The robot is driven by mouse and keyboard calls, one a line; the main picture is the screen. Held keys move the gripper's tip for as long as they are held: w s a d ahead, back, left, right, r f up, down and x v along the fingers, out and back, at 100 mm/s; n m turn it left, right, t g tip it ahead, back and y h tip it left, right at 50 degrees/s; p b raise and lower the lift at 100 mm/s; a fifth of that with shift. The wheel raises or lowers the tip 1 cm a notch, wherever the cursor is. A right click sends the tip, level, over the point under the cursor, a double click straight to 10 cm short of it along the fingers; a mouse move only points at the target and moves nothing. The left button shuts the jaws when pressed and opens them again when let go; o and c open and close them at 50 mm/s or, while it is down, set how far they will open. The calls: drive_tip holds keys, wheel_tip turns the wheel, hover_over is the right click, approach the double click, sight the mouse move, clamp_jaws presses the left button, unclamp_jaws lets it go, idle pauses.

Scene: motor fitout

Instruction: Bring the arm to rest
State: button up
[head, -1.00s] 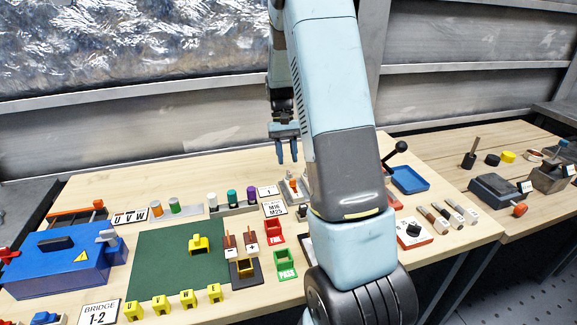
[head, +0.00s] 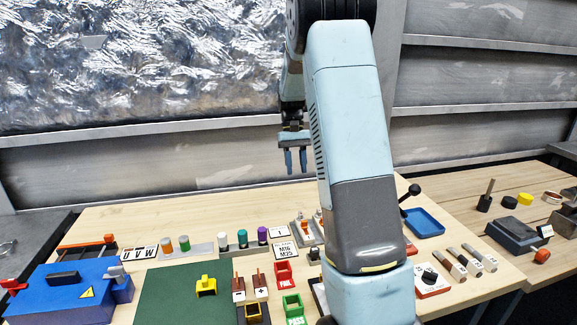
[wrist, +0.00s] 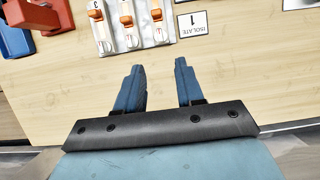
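My gripper (head: 296,161) hangs above the back edge of the wooden table, its two blue fingers pointing down. In the wrist view my gripper (wrist: 160,82) shows its fingers spread apart with only bare table between them, so it is open and empty. My arm crosses the head view from top to bottom and hides part of the table's middle right. Beyond the fingertips in the wrist view are a white block with several orange levers (wrist: 128,20) and an "ISOLATE 1" label (wrist: 193,23).
The wooden table (head: 180,217) holds a blue box (head: 70,291), a green mat (head: 165,295), a yellow part (head: 205,286), red FAIL and green PASS trays, and a blue tray (head: 424,222). A grey wall (head: 200,168) stands close behind the gripper. The table's back strip is mostly clear.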

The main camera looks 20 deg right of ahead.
drive_tip(key=s+a+r+n+t, duration=0.1)
drive_tip(key=s+a+r+t, duration=0.55)
drive_tip(key=s+r, duration=0.65)
drive_tip(key=s+a+t, duration=0.2)
drive_tip(key=s+a, duration=0.1)
drive_tip(key=s, duration=0.5)
drive_tip(key=s+a+n+t, duration=0.1)
drive_tip(key=s+a, duration=0.3)
drive_tip(key=s, duration=0.4)
drive_tip(key=shift+s+a+t+h, duration=0.25)
drive_tip(key=shift+s+t+h, duration=0.05)
drive_tip(key=shift+t+h, duration=0.1)
